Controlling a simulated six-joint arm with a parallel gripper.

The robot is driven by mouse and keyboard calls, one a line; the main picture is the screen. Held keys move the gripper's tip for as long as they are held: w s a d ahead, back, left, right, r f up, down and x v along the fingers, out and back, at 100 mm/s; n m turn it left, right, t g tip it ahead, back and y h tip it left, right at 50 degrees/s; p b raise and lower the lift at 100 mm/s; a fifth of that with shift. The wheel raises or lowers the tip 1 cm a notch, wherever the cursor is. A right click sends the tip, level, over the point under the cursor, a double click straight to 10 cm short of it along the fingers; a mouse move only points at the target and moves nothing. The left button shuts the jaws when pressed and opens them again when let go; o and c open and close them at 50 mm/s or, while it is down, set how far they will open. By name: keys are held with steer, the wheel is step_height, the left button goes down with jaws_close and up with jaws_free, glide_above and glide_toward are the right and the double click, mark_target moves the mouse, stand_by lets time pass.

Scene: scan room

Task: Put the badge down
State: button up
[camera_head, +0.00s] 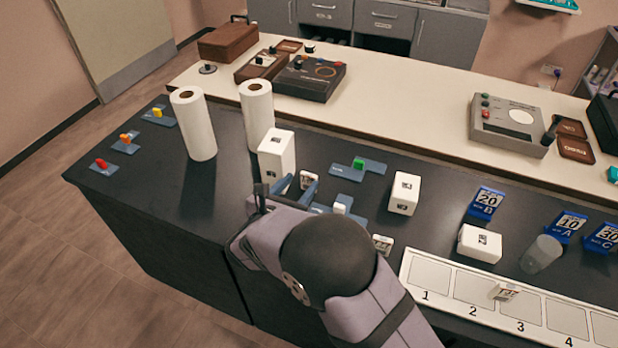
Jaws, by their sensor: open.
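My gripper (296,188) is over the dark table, just in front of a tall white box. A similar small white piece (383,243) stands on the table right of my arm. Another printed piece (505,291) sits on the numbered white strip (430,268), near slots 2 and 3. My arm hides part of the table.
White boxes (277,155) (404,194) (480,244) and two paper rolls (194,124) (257,110) stand nearby. Blue plates (372,166) carry coloured pieces. Blue number stands (486,203) and a clear cylinder (541,254) are at right. Dark table is clear at front left.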

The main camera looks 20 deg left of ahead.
mark_target(308, 175)
steer(key=shift+f+p+x, duration=0.15)
steer(key=shift+p+x, duration=0.4)
steer(key=shift+x, duration=1.25)
steer(key=shift+f+p+x, duration=0.1)
steer(key=shift+p+x, duration=0.4)
steer(key=shift+x, duration=1.3)
steer(key=shift+s, duration=0.1)
steer(key=c, duration=0.9)
steer(key=shift+r, duration=0.1)
step_height(308, 175, up, 18)
steer(key=b, duration=0.2)
